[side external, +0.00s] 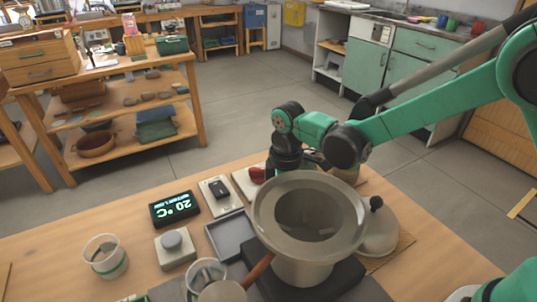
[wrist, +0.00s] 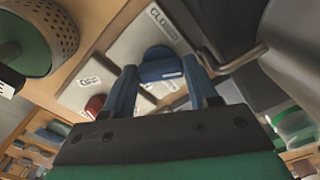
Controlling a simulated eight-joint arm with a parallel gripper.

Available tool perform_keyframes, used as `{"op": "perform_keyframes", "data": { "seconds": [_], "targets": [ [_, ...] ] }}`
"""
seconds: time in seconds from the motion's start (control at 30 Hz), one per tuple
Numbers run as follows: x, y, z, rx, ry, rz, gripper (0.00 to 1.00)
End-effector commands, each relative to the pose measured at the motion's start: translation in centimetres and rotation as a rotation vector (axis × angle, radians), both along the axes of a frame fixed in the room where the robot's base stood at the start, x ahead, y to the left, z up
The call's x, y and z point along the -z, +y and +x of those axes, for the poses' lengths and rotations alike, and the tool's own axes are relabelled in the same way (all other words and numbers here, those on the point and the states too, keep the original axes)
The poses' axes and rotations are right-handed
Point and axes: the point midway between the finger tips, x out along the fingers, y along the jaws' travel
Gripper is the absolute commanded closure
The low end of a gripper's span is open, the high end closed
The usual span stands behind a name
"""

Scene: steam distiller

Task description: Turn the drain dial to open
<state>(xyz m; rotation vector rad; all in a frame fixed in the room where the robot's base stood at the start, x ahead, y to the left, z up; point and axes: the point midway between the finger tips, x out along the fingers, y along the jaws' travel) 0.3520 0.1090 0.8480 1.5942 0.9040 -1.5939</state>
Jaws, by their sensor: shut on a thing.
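The drain dial (wrist: 160,69) is a blue knob on a pale plate (wrist: 140,40) in the wrist view. The word CLOSED is printed on the plate above it, and a partly hidden label sits below. My gripper (wrist: 159,66) has one blue finger on each side of the dial and is shut on it. In the side view my gripper's black body (side external: 287,152) points down behind the large grey pot (side external: 310,250). The pot's rim hides the fingertips and the dial there.
A red knob (wrist: 95,105) sits beside an OFF label, left of my gripper. A bent metal rod (wrist: 240,60) lies close on the right.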

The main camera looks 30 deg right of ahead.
Motion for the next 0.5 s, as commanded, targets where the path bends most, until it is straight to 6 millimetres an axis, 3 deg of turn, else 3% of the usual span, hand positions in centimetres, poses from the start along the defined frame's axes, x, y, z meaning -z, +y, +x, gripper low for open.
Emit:
{"op": "perform_keyframes", "data": {
  "seconds": [0.03, 0.07, 0.17, 0.5],
  "targets": [
    [0.00, -0.08, -0.02, 0.003, 0.001, -0.002, 1.00],
    [0.00, -0.08, -0.01, 0.003, 0.001, -0.002, 0.45],
    [0.00, -0.06, -0.01, 0.003, 0.001, -0.002, 0.16],
    [-0.25, -0.01, 0.01, 0.000, 0.000, 0.000, 0.16]
  ]
}}
